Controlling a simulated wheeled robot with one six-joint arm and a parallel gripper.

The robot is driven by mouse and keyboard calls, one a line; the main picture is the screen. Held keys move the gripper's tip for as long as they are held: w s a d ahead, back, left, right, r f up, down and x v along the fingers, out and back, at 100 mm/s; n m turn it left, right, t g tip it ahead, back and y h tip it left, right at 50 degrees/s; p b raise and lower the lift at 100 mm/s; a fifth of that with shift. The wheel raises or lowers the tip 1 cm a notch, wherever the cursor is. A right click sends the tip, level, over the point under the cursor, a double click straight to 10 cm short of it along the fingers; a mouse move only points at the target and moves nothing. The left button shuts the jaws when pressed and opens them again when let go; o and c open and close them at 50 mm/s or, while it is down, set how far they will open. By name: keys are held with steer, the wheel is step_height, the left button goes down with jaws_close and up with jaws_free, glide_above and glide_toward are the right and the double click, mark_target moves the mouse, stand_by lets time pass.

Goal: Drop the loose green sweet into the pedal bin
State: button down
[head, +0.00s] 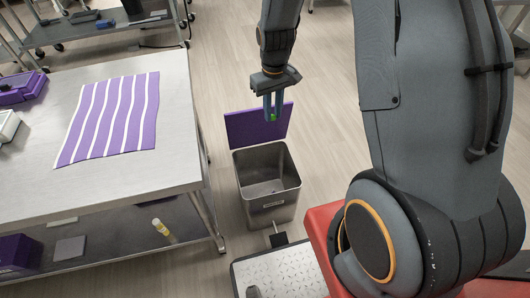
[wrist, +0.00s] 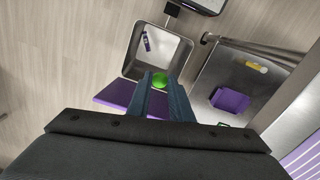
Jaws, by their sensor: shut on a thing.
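The green sweet (head: 273,117) is held between the fingertips of my gripper (head: 273,108). In the wrist view the sweet (wrist: 159,80) sits between the two finger ends (wrist: 160,84). The pedal bin (head: 267,203) is a grey metal box standing on the floor, its purple lid (head: 243,128) raised at the back. In the head view my gripper hangs in front of the lid's upper part, above the bin. In the wrist view the open bin (wrist: 130,68) lies just beyond the fingertips, with a small dark item (wrist: 146,41) inside.
A steel table (head: 150,180) with a purple and white striped mat (head: 112,118) stands left of the bin. Its lower shelf (head: 110,235) holds a purple box (head: 17,254) and a yellow bottle (head: 161,229). The bin's dark pedal (head: 278,240) points toward my base. Open floor lies behind the bin.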

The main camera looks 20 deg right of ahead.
steer(key=w+f+n+b, duration=0.2)
steer(key=f+n+b, duration=0.2)
steer(key=f+b, duration=0.4)
steer(key=w+f+n+b, duration=0.3)
steer(key=f+b, duration=0.6)
steer(key=f, duration=0.8)
steer(key=w+f+n+b, duration=0.3)
steer(key=f+n+b, duration=0.4)
steer(key=f, duration=0.5)
steer(key=shift+d+f+b, duration=0.25)
steer(key=shift+f+b, duration=0.15)
steer(key=shift+b, duration=0.35)
steer(key=shift+w, duration=0.1)
steer(key=c, duration=1.5)
jaws_free()
steer(key=shift+r+p, duration=0.65)
steer(key=shift+r, duration=3.3)
